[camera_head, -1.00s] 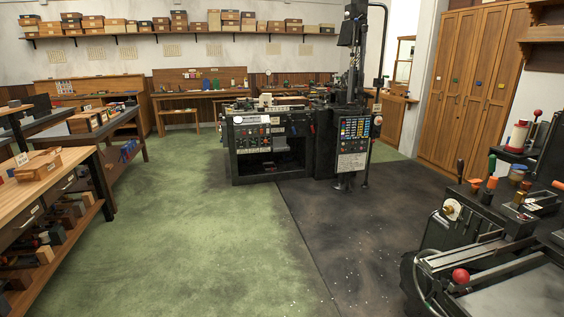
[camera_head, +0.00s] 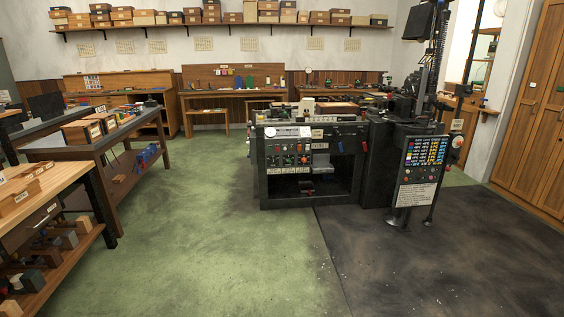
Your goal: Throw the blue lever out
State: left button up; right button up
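Neither of my grippers is in view. The black type caster machine (camera_head: 310,165) stands ahead, right of the middle, with a panel of small coloured knobs and levers on its front. I cannot clearly make out a blue lever among them; the parts are too small. A tall control panel (camera_head: 421,170) with rows of coloured keys stands at the machine's right side.
Green floor (camera_head: 200,240) lies open ahead, with dark floor (camera_head: 420,250) to the right. A wooden workbench (camera_head: 40,200) and a dark table (camera_head: 100,150) line the left. Wooden cabinets (camera_head: 535,110) stand at the right. A shelf of boxes (camera_head: 230,25) runs along the back wall.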

aim_at(341, 149)
jog(key=i, duration=4.55)
jog(key=z, duration=0.3)
jog(key=i, duration=1.25)
jog(key=z, duration=0.15)
